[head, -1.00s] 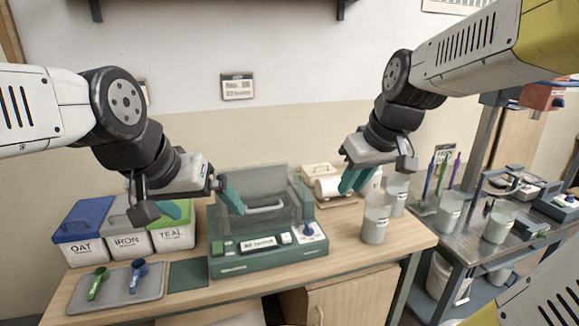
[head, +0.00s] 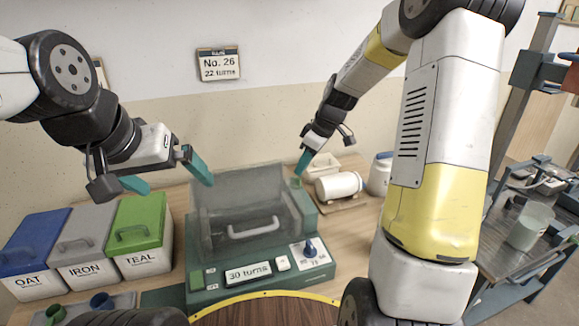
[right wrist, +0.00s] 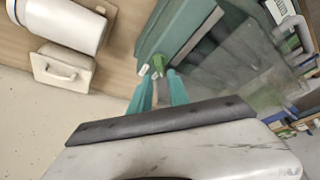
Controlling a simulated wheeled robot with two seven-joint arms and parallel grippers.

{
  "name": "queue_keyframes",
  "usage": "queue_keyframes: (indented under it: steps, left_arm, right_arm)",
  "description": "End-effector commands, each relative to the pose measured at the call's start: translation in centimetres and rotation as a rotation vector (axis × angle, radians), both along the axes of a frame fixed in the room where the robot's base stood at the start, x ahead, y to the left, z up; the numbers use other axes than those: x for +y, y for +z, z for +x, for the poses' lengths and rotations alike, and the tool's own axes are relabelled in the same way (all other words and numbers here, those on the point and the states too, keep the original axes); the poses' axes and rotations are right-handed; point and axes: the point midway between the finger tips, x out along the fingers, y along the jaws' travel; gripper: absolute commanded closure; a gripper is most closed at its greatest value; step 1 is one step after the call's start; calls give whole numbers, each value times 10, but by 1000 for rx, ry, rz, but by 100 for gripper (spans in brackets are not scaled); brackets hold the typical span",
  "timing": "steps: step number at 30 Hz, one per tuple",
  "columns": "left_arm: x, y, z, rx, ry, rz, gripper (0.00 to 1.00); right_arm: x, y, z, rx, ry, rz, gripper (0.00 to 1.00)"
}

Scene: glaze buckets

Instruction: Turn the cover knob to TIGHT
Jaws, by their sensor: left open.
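A small green cover knob (head: 296,182) is at the right end of the green machine (head: 262,290) with the see-through grey cover (head: 240,210). In the right wrist view the knob (right wrist: 158,66) lies at the tips of my right gripper (right wrist: 159,82), with a small white tag beside it; the lettering is unreadable. The right gripper also shows in the head view (head: 304,162), pointing down at the knob. Its fingers are apart, and I see no clear grip.
The machine's display (head: 248,273) reads 30 turns, with a blue dial (head: 310,248) to its right. A wall sign (head: 218,65) reads No. 26, 22 turns. OAT, IRON and TEAL buckets (head: 142,235) stand left. A white cylinder (head: 338,187) lies behind right.

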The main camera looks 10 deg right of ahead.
Motion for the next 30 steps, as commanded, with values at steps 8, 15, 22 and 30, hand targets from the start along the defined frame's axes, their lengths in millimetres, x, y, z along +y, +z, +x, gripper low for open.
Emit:
queue_keyframes:
  steps: [8,15,22,30]
  left_arm:
    - [0,0,0,0,0,0,0]
    - [0,0,0,0,0,0,0]
    - [0,0,0,0,0,0,0]
    - [0,0,0,0,0,0,0]
  right_arm:
    - [13,-37,8,2,1,0,78]
    - [15,-45,10,0,-1,0,78]
    - [15,-45,10,0,-1,0,94]
    - [15,-44,10,-1,-4,0,100]
